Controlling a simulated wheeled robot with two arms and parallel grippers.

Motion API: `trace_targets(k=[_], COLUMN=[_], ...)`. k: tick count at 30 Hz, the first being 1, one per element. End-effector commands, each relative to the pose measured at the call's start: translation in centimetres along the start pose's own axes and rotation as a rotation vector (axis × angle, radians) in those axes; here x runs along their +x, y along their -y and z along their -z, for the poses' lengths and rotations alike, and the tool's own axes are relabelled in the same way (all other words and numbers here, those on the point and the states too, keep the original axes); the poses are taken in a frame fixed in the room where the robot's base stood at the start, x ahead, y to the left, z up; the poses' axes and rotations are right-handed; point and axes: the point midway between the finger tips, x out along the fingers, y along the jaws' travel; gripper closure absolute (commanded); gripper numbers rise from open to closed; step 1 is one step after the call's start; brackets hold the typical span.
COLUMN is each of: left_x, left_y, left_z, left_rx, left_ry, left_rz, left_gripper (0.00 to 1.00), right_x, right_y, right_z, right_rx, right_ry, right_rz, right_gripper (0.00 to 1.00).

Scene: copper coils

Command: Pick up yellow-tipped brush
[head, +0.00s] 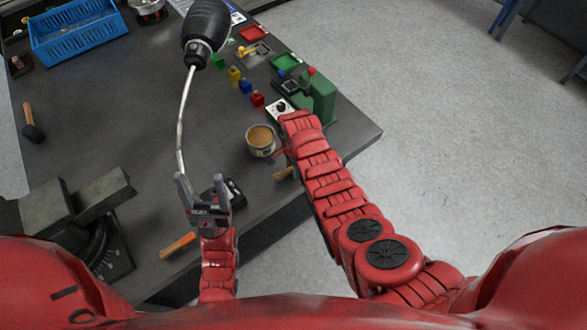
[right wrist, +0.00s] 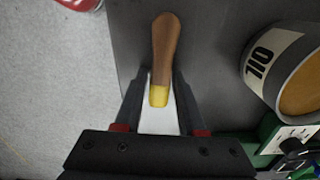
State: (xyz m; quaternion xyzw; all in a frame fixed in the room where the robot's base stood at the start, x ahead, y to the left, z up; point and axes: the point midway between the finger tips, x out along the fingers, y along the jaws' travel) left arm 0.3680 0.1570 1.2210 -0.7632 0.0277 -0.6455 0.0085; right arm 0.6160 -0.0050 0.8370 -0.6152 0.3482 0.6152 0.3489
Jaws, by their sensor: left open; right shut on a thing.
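The yellow-tipped brush has a brown wooden handle (right wrist: 165,45) and a yellow band, with a white part below it that looks like the bristles. In the right wrist view it lies between the two fingers of my right gripper (right wrist: 158,88), which is shut on it. In the head view only a bit of the brush's wooden handle (head: 284,174) shows beside my right arm, whose gripper is mostly hidden there. My left gripper (head: 201,184) is open and empty over the table's front part.
A can with tan contents (head: 261,140) stands beside the brush; it also shows in the right wrist view (right wrist: 262,65). A green machine (head: 319,96) stands near the table's right edge.

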Motion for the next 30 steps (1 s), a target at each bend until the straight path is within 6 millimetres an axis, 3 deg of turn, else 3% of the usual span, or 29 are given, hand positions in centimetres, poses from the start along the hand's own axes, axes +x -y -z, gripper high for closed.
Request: trace_targets(k=[14,23,30], left_x=[-0.4,-2.8,-4.8], left_y=[0.0,-0.1,-0.2], left_z=[-0.1,-0.5,-0.8], left_rx=[0.0,0.0,0.0], left_ry=[0.0,0.0,0.0], left_rz=[0.0,0.0,0.0], left_gripper=[0.31,0.31,0.31], right_x=[-0.4,-3.2,-3.4], right_y=[0.0,0.2,-1.8], right_z=[0.0,0.0,-5.1], right_rx=[0.0,-0.002,-0.005], right_ry=[0.001,-0.002,0.0], right_rz=[-0.002,0.009,0.004], right_gripper=[1.0,1.0,1.0])
